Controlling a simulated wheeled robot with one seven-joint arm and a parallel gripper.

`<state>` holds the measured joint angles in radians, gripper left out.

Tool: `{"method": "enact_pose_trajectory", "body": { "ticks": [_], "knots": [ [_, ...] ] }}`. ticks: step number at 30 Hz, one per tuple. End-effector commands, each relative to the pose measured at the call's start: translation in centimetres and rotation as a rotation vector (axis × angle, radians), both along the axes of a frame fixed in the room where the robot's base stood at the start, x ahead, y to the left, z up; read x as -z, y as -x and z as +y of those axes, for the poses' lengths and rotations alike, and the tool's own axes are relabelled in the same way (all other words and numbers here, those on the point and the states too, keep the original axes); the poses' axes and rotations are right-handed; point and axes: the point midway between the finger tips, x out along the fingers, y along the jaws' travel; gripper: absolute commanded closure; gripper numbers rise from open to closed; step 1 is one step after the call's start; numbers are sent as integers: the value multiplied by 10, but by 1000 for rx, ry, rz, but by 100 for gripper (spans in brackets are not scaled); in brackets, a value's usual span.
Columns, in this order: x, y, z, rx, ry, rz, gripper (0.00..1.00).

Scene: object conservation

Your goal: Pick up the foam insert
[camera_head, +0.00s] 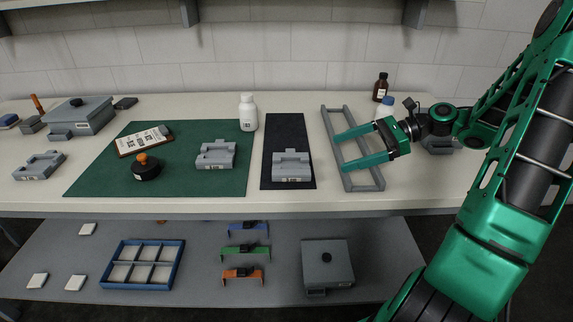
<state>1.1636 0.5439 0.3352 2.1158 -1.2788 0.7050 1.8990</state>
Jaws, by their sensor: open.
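Three similar grey notched blocks with small labels could be foam inserts; I cannot tell which one the task means. One grey block (215,155) lies on the green mat (210,184). A second grey block (291,167) lies on the narrow dark mat (284,130). A third grey block (39,166) lies on the bare table at the far left. My gripper (341,152) is open and empty, its two green fingers pointing left above the grey rectangular frame (376,174). It is to the right of the block on the dark mat and apart from it.
A clipboard (143,140) and black round object (146,168) lie on the green mat. A lidded grey box (80,115) stands back left. The lower shelf holds a blue divided tray (143,241).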

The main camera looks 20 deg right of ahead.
Motion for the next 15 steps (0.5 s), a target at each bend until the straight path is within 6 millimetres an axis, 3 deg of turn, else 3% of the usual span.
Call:
{"method": "enact_pose_trajectory", "body": {
  "ticks": [6,15],
  "knots": [
    [13,-11,40,-19,1,3,0],
    [23,-20,62,-25,1,2,0]
  ]
}}
